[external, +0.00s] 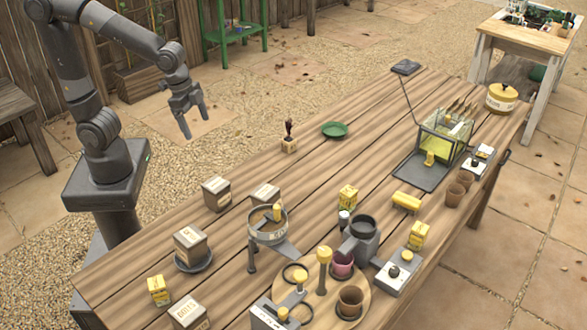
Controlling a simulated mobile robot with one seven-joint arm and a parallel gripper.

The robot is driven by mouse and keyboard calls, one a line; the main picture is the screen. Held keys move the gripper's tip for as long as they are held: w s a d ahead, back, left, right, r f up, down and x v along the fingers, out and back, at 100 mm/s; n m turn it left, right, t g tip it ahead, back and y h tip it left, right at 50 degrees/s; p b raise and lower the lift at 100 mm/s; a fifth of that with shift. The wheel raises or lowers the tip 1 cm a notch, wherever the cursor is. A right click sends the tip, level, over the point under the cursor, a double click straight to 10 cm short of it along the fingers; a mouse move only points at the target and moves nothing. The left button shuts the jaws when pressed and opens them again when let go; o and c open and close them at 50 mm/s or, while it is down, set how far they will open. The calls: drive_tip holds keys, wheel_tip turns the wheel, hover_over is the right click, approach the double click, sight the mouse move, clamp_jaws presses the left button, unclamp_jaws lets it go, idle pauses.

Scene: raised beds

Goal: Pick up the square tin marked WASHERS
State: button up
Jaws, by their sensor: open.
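Several square tins with pale lids and labels stand on the left part of the wooden table. One tin (216,194) is at the table's left edge and another tin (265,194) is just right of it, behind the round sieve. A third tin (190,243) sits on a dark round dish, and a front tin (188,314) seems to read BOLTS. The other labels are too small to read, so I cannot tell which is marked WASHERS. My gripper (195,126) is open and empty, pointing down beyond the table's left edge, apart from all tins.
The sieve on a stand (268,232) is close to the tins. A round wooden board (335,305) holds pots and tools at the front. A small yellow box (158,291) stands near the front tin. A glass case (445,135) stands far right. The table's back middle is mostly clear.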

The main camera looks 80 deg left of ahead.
sight(214, 185)
drive_tip(key=w+d+f+m, duration=0.1)
drive_tip(key=d+f, duration=0.2)
drive_tip(key=w+d+f+m+g, duration=0.1)
drive_tip(key=w+d+f, duration=0.1)
drive_tip(key=d+f, duration=0.1)
drive_tip(key=w+d+f+m+g, duration=0.1)
drive_tip(key=d+f+m, duration=0.1)
drive_tip(key=f, duration=0.3)
drive_tip(key=shift+w+d+y, duration=0.15)
drive_tip(key=shift+d+y, duration=0.25)
drive_tip(key=shift+d, duration=0.3)
drive_tip(key=shift+d+f, duration=0.15)
drive_tip(key=shift+f, duration=0.2)
wheel_tip(214, 185, down, 5)
drive_tip(key=shift+f, duration=0.1)
drive_tip(key=shift+w+a+f, duration=0.1)
drive_tip(key=shift+a+f, duration=0.05)
drive_tip(key=shift+f, duration=0.75)
drive_tip(key=shift+w+a+f, duration=0.1)
drive_tip(key=shift+f, duration=0.75)
drive_tip(key=shift+w+a+f, duration=0.1)
drive_tip(key=shift+a+f, duration=0.05)
drive_tip(key=shift+f, duration=0.75)
drive_tip(key=shift+c, duration=0.5)
drive_tip(key=c, duration=1.1)
drive_tip(key=shift+r, duration=0.1)
drive_tip(key=shift+c, duration=0.2)
